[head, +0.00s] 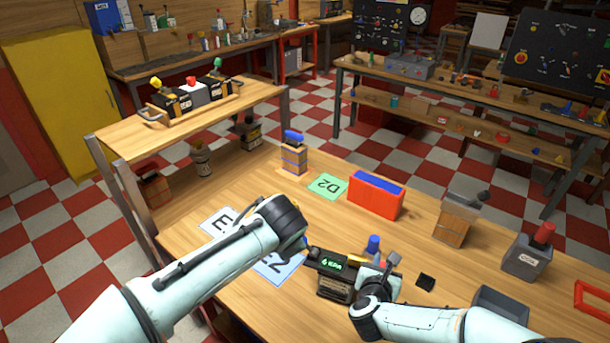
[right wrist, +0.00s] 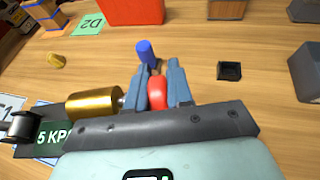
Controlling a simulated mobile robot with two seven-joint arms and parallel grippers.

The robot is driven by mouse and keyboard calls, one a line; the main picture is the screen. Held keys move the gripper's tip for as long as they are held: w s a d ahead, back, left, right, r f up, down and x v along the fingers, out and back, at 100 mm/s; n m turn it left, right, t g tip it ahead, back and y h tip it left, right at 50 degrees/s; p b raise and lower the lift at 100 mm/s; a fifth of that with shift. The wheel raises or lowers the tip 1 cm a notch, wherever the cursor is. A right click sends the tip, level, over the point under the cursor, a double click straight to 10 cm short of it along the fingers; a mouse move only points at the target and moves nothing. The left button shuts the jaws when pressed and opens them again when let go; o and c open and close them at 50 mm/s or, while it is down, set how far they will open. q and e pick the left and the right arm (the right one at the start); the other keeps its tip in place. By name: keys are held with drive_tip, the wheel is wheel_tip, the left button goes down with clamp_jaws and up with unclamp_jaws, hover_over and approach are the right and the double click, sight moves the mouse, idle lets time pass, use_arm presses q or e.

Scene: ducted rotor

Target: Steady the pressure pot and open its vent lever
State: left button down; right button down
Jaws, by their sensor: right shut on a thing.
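The pressure pot (head: 335,287) is a dark unit with a lit green kPa readout on the bench's near side. In the right wrist view its readout (right wrist: 52,137) and a brass cylinder (right wrist: 93,103) show. My right gripper (head: 388,264) is at the pot's right side. In the right wrist view its fingers (right wrist: 158,82) are shut on a red knob (right wrist: 157,94), which looks like the vent lever's handle. My left gripper (head: 300,238) is at the pot's upper left; its fingers are mostly hidden behind the wrist, and I cannot tell whether they touch the pot.
A blue peg (head: 374,243) stands just beyond the right gripper. A small black square holder (head: 425,282) lies to the right. A red box (head: 376,196), a wooden block (head: 455,225) and a grey block with a red top (head: 526,258) stand farther back. Bench between them is clear.

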drive_tip(key=c, duration=0.9)
unclamp_jaws()
